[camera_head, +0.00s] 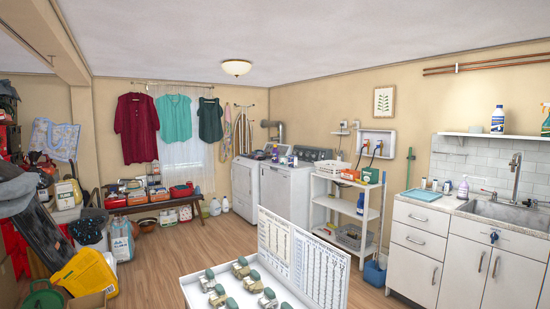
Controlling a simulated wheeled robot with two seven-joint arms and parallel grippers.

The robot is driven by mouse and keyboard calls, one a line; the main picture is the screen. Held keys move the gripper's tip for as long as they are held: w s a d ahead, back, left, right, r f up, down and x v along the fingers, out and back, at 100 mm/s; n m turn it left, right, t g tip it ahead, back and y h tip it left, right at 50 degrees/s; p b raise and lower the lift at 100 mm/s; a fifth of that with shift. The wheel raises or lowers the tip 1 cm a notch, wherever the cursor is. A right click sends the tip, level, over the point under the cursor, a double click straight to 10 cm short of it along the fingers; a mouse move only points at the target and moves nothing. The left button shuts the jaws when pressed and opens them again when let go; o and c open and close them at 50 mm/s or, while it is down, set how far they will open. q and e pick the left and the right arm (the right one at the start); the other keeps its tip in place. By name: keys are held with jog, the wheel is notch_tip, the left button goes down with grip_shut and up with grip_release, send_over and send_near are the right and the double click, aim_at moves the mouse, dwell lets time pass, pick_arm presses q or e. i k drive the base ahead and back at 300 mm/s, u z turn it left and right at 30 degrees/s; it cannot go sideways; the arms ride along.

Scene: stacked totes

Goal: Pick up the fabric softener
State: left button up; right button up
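I cannot tell for sure which bottle is the fabric softener. A blue-and-white bottle (497,120) stands upright on the wall shelf above the sink. A purple-tinted bottle (463,188) stands on the counter left of the sink. Small bottles (275,154) stand on top of the washing machines. A blue bottle (360,204) stands on the middle level of the white shelf cart. The labels are too small to read. Neither of my grippers is in view.
A white stand (205,296) with printed panels and several green-topped pieces is close in front. Bags and boxes crowd the left side, including a yellow container (88,270). The wooden floor (190,243) is open in the middle. A blue bin (375,273) sits by the cart.

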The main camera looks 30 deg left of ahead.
aim_at(275, 152)
jog(key=z, duration=0.5)
jog(key=i, duration=4.05)
jog(key=u, duration=2.8)
jog(key=i, duration=4.45)
